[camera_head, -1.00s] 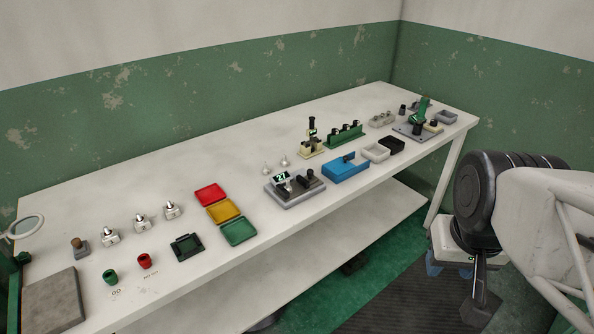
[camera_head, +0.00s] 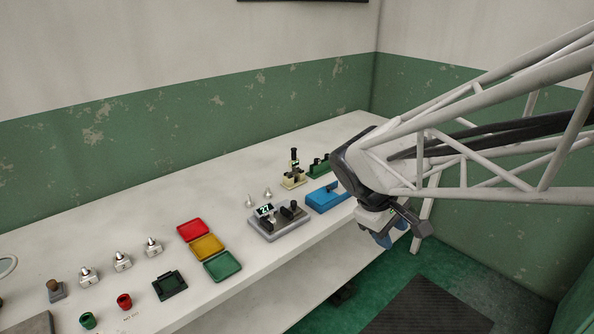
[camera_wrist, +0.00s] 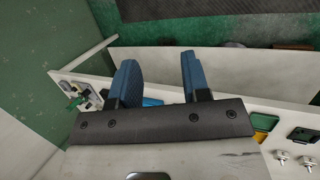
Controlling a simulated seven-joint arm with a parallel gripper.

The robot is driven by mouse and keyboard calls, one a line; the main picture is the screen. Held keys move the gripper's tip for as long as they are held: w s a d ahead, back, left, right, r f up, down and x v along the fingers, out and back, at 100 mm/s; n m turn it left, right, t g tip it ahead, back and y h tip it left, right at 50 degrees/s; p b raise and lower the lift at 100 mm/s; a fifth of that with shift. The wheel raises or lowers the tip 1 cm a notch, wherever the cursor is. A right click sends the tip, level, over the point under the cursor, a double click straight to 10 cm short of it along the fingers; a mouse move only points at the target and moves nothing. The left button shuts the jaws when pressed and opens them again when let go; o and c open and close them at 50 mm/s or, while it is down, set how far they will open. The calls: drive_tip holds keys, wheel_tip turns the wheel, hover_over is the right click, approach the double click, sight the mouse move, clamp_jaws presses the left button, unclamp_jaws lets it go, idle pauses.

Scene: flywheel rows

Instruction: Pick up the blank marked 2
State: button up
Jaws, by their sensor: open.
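Three small silver pieces on white blocks stand in a row on the left part of the bench: a near one (camera_head: 87,276), a middle one (camera_head: 122,261) and a far one (camera_head: 152,246). Their marks are too small to read, so I cannot tell which is marked 2. Two small pale cones, one (camera_head: 250,201) and another (camera_head: 268,193), stand further right. My gripper (camera_head: 390,238) is beyond the bench's front edge at the right, far from the silver pieces. In the wrist view its two blue fingers (camera_wrist: 160,75) are apart with nothing between them.
Red (camera_head: 193,229), yellow (camera_head: 207,247) and green (camera_head: 222,265) trays lie mid-bench. A grey device with a "27" display (camera_head: 278,222), a blue block (camera_head: 326,198) and a cream press (camera_head: 293,172) stand towards my arm. The bench back is clear.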

drive_tip(key=w+a+f+n+t+h, duration=0.1)
drive_tip(key=w+a+f+n+h, duration=0.2)
drive_tip(key=w+a+n, duration=0.45)
drive_tip(key=n+t+h, duration=0.2)
drive_tip(key=n+t, duration=0.5)
drive_tip(key=n, duration=0.4)
approach(272, 213)
drive_tip(key=x, duration=0.4)
drive_tip(key=shift+f, duration=0.1)
drive_tip(key=shift+x, duration=1.3)
drive_tip(key=shift+w, duration=0.1)
drive_tip(key=shift+x, duration=2.5)
